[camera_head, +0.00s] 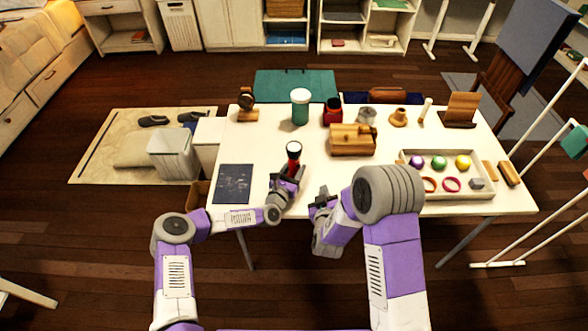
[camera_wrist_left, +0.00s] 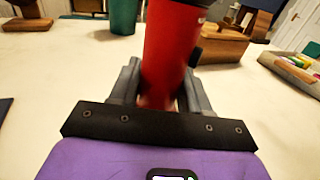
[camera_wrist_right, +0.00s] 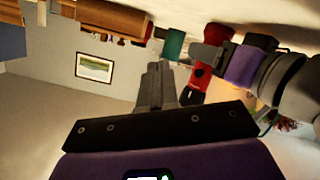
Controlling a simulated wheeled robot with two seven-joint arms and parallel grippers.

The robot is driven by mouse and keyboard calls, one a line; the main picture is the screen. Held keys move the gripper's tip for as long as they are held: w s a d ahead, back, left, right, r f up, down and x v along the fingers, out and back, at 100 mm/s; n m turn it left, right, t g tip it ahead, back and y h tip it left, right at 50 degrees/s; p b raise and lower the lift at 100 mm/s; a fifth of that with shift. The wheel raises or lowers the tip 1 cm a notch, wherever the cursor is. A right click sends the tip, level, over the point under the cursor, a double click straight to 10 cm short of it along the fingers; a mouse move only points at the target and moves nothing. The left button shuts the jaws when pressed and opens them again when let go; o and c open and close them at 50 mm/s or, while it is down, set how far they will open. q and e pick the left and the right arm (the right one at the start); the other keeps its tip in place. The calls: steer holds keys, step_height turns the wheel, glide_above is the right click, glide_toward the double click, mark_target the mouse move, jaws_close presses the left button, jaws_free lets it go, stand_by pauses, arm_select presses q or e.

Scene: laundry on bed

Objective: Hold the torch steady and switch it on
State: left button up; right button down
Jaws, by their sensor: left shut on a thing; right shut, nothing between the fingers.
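The torch (camera_head: 293,161) is red with a dark head and a pale round face pointing up in the head view. I cannot tell whether it is lit. My left gripper (camera_head: 289,174) is shut on its body and holds it roughly upright near the table's front edge. In the left wrist view the red body (camera_wrist_left: 172,50) stands between the fingers (camera_wrist_left: 163,88). My right gripper (camera_head: 322,197) is shut and empty, to the right of the torch and apart from it. In the right wrist view its closed fingers (camera_wrist_right: 158,85) are beside the red torch (camera_wrist_right: 207,60), which shows a small black part.
The white table (camera_head: 270,140) has a dark flat panel (camera_head: 234,183) at left and a wooden box (camera_head: 352,141) behind the grippers. A tray (camera_head: 410,189) with balls and rings lies at right. A green canister (camera_head: 300,108) and a red jar (camera_head: 332,112) stand farther back.

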mark_target(299, 166)
steer(key=shift+w+a, duration=1.4)
steer(key=shift+w, duration=0.3)
steer(key=shift+w+a, duration=1.35)
steer(key=shift+w, duration=0.3)
steer(key=shift+w+a, duration=0.25)
steer(key=shift+w+a, duration=0.3)
steer(key=shift+w, duration=0.25)
stand_by(0.4)
stand_by(0.4)
steer(key=shift+s+d+r, duration=0.15)
steer(key=shift+s+d, duration=0.4)
steer(key=shift+d, duration=0.2)
steer(key=shift+s, duration=0.1)
